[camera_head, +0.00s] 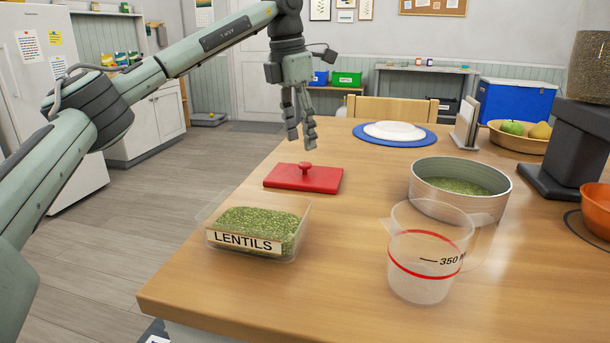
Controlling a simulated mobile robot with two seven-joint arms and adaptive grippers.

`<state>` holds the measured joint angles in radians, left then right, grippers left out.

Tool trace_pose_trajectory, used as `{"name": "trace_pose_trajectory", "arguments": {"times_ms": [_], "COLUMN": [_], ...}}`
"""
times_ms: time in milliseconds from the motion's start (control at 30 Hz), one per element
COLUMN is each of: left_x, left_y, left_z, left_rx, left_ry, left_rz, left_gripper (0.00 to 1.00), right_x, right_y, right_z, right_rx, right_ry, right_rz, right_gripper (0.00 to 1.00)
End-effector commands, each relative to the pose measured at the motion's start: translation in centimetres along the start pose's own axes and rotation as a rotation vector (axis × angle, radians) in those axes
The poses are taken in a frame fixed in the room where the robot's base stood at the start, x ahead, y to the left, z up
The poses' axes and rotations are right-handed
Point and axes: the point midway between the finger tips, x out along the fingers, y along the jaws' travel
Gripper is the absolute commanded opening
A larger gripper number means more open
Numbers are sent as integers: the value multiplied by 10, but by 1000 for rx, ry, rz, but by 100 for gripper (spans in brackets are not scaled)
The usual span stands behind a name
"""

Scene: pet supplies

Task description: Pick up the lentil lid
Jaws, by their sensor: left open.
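The red lentil lid (285,181) lies flat on the wooden table, with a round knob (305,169) on top. It is behind the clear container of lentils (258,222), which stands open and is labelled LENTILS. My left gripper (301,140) points down above the lid's knob, apart from it. Its fingers are open and hold nothing. My right gripper is not in view.
A clear measuring cup (420,275) with red lines stands at the front right. Behind it is a round metal pan (430,197) with green contents. A white plate on a blue mat (367,136), a napkin holder (466,124), a fruit bowl (525,143) and a dark dispenser (575,150) stand farther back.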

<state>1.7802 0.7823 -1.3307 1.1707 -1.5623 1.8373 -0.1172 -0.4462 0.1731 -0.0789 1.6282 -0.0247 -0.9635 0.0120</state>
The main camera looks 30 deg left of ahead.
Motion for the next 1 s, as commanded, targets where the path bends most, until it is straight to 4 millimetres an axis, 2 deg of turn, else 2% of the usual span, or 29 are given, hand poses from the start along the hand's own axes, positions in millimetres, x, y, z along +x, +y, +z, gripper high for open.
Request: {"name": "trace_pose_trajectory", "arguments": {"times_ms": [167,267,400,667,1000], "left_x": [22,38,54,58,57], "left_y": [0,-1,0,-1,-1], "left_z": [0,0,0,0,0], "left_rx": [2,4,3,3,4], "left_ry": [2,2,0,-1,-1], "left_rz": [-1,-1,0,0,0], "left_gripper": [49,49,49,49,9], "right_x": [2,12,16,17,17], "right_y": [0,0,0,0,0], "right_z": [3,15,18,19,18], "right_rx": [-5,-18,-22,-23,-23], "right_ry": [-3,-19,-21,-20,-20], "right_rz": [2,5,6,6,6], "right_gripper": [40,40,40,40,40]}}
